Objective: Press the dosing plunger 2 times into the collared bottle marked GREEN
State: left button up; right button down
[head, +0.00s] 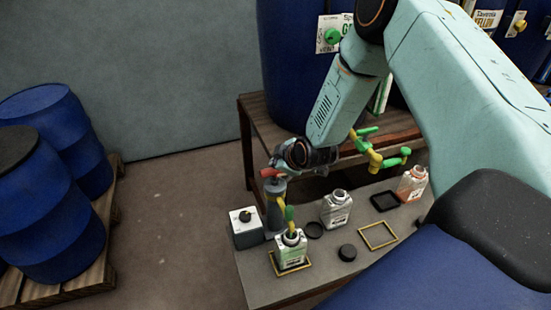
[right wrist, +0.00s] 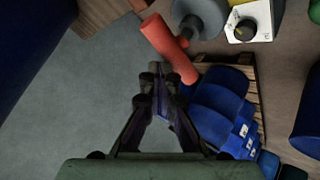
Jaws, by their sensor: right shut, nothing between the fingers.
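The dosing plunger has a red T-shaped handle (head: 272,173) on a grey cylinder (head: 275,195). The handle also shows large in the right wrist view (right wrist: 168,48). The bottle marked green (head: 291,250) stands upright in a yellow square frame on the bench, under the plunger's yellow and green spout (head: 289,217). My right gripper (head: 280,163) is shut and empty close beside the handle. In the right wrist view its fingertips (right wrist: 155,72) are together just left of the handle's near end; I cannot tell whether they touch it. My left gripper is out of view.
A white-topped box (head: 243,217) with a black knob stands beside the plunger. Green-handled valves (head: 367,131) stick out behind.

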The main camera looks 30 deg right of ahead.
aim_at(277, 171)
jog(key=shift+s+f, duration=0.1)
jog(key=shift+f, duration=0.35)
jog(key=shift+r, duration=0.15)
dwell(0.3)
jog(key=shift+r+p, duration=1.95)
jog(key=shift+p, duration=0.05)
notch_tip(277, 171, up, 6)
jog(key=p, duration=0.6)
dwell(1.0)
